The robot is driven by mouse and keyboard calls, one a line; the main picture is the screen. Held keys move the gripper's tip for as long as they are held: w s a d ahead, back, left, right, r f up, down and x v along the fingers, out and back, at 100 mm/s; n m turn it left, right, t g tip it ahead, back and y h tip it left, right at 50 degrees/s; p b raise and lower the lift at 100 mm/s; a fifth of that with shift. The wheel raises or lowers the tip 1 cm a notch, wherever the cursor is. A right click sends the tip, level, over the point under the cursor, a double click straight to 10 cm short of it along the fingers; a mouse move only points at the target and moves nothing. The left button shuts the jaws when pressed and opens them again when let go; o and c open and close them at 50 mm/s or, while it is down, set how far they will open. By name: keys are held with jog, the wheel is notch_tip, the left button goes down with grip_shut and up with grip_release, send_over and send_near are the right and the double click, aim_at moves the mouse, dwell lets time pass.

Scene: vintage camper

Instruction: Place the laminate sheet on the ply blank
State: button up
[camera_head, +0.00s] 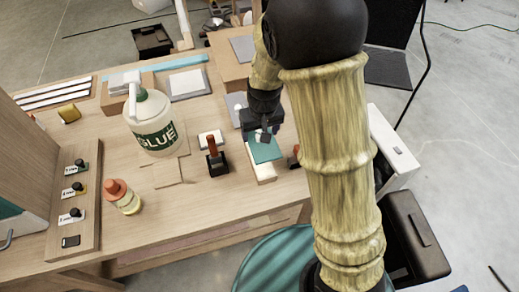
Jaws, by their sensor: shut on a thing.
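A small teal sheet, which I take to be the laminate sheet (265,152), is in the right part of the bench, just below my gripper in the picture. My gripper (263,137) points down and is shut on the sheet's far edge. A pale block, perhaps the ply blank (264,174), shows under and in front of the sheet. The sheet hides most of its top. I cannot tell whether the two touch. My arm covers the area to the right.
A black stand with an orange-brown handle (216,160) is close left of the sheet. A small white block (210,138) is behind it. A large glue jug (153,124) and a small orange-capped bottle (122,197) stand further left. The bench front (200,222) is clear.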

aim_at(260, 144)
jog(key=shift+s, duration=0.1)
jog(key=shift+f+p, duration=0.3)
jog(key=shift+f, duration=2.6)
jog(key=shift+f+p, duration=0.3)
jog(key=shift+f, duration=1.8)
jog(key=shift+f, duration=0.15)
jog(key=o, duration=1)
